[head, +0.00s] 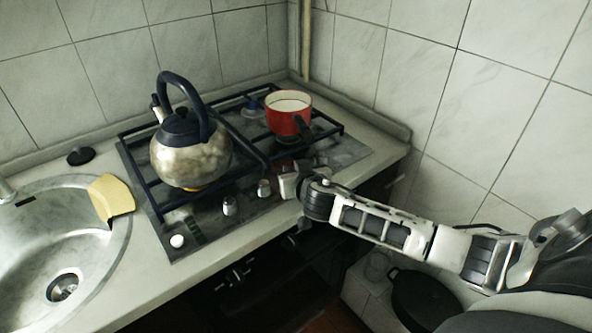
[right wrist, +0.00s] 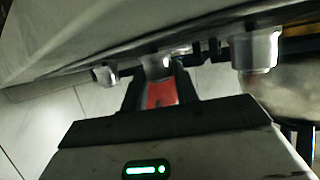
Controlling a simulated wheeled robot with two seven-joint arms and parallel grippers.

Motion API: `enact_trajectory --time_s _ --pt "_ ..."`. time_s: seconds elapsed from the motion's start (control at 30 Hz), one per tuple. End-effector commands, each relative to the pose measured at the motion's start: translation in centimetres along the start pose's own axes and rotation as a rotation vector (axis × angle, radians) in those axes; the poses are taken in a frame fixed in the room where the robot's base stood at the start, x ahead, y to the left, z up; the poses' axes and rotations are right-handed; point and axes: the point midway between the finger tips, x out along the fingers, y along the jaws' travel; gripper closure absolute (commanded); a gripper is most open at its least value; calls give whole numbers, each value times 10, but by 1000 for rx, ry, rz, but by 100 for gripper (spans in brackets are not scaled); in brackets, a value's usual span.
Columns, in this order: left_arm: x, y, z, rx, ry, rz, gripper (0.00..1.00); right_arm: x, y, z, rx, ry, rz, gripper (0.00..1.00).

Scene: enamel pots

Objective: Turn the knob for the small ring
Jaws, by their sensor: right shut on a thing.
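My right gripper (head: 289,185) reaches the front edge of the hob from the right. In the right wrist view its fingers (right wrist: 160,88) are shut on a silver knob (right wrist: 158,66). That knob is mostly hidden by the gripper in the head view. A neighbouring silver knob (head: 264,188) stands just left of the gripper, with another silver knob (head: 230,205) further left. The right wrist view also shows a free knob on the left (right wrist: 105,76) and one on the right (right wrist: 257,52). I cannot tell which ring the held knob serves. My left gripper is not in view.
A steel kettle (head: 190,155) stands on the hob's left side, with an orange glow under it. A red pot (head: 289,116) stands at the back right, its dark handle towards the front. A sink (head: 40,225) and yellow cloth (head: 112,197) are at left. A dark pan (head: 424,297) is lower right.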

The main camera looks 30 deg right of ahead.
Motion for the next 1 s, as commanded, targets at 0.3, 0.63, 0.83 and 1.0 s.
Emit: enact_trajectory --time_s 0.3,0.63,0.83,1.0 --pt "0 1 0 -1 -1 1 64 0 2 0 -35 0 -85 93" --pt "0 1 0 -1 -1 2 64 1 8 -2 -143 2 -332 93" --pt "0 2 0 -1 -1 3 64 3 11 -4 -207 3 -477 93" --pt "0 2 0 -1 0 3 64 4 12 -6 -254 7 -586 93"
